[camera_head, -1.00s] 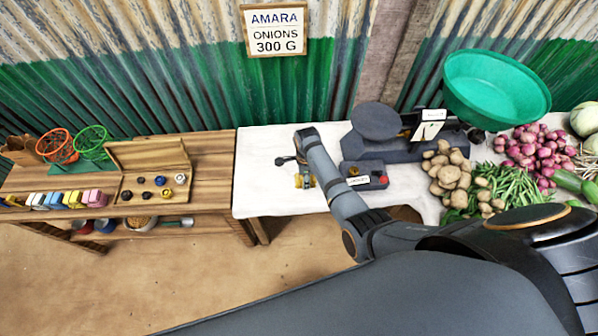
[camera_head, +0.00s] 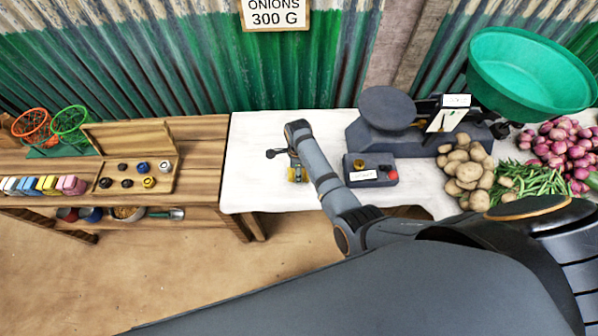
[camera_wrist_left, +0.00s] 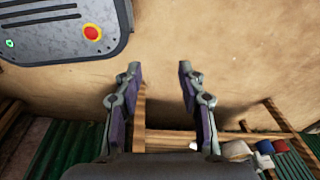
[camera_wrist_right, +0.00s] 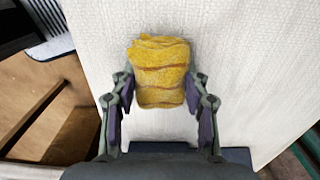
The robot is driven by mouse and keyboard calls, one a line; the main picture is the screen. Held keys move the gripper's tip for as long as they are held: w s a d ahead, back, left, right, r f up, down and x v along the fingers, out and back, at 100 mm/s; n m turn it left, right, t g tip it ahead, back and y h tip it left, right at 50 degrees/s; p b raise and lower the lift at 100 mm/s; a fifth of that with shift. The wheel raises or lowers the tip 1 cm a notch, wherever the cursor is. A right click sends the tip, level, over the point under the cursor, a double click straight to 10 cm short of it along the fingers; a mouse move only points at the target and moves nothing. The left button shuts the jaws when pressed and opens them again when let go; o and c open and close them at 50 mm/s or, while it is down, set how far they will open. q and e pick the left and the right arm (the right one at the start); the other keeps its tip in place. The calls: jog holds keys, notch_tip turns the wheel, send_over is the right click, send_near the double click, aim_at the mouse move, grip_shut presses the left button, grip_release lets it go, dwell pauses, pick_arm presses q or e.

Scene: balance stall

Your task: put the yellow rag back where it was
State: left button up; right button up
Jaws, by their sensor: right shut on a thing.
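The yellow rag (camera_wrist_right: 160,72) is a folded, rounded bundle with orange-brown stripes, held between the fingers of my right gripper (camera_wrist_right: 160,98). I cannot tell whether the rag touches the tabletop. My left gripper (camera_wrist_left: 160,85) is open and empty above the brown floor; it does not show in the head view.
Potatoes (camera_head: 466,172), beans and onions lie farther right.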

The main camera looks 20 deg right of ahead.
jog(key=shift+a+f, duration=0.15)
jog(key=shift+a, duration=0.05)
jog(key=o, duration=1)
jog(key=shift+c, duration=0.2)
pick_arm(q)
jog(key=shift+s+a+f, duration=0.1)
jog(key=shift+s+a, duration=0.4)
jog(key=shift+s, duration=0.1)
pick_arm(e)
jog(key=shift+o, duration=1.2)
jog(key=shift+d, duration=0.1)
jog(key=shift+r, duration=0.4)
pick_arm(q)
notch_tip(320, 180, up, 13)
jog(key=p, duration=1.2)
jog(key=shift+f+p, duration=0.15)
jog(key=shift+p, duration=0.15)
pick_arm(e)
notch_tip(320, 180, up, 12)
jog(key=shift+f, duration=0.2)
jog(key=shift+w, duration=0.1)
